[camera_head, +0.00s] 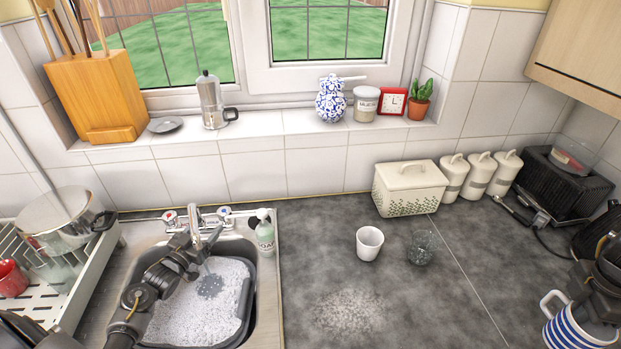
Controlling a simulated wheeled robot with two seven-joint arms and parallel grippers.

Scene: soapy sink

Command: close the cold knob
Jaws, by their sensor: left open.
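The chrome tap (195,228) stands at the back of the sink, with a knob on each side. The left knob (170,217) has a red mark; the right knob (224,212) seems to have a blue mark, too small to be sure. How far either is turned I cannot tell. My left gripper (190,246) reaches up over the sink from the lower left. It is open, close in front of the tap and below the knobs, and hides part of the spout. I cannot tell whether it touches the tap. My right gripper's fingers do not show.
A grey basin (248,290) of suds fills the sink. A soap bottle (264,232) stands right of the tap. A drying rack (95,262) with a pot (62,216) is at left. A white cup (369,243) and glass (422,247) stand on the counter at right.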

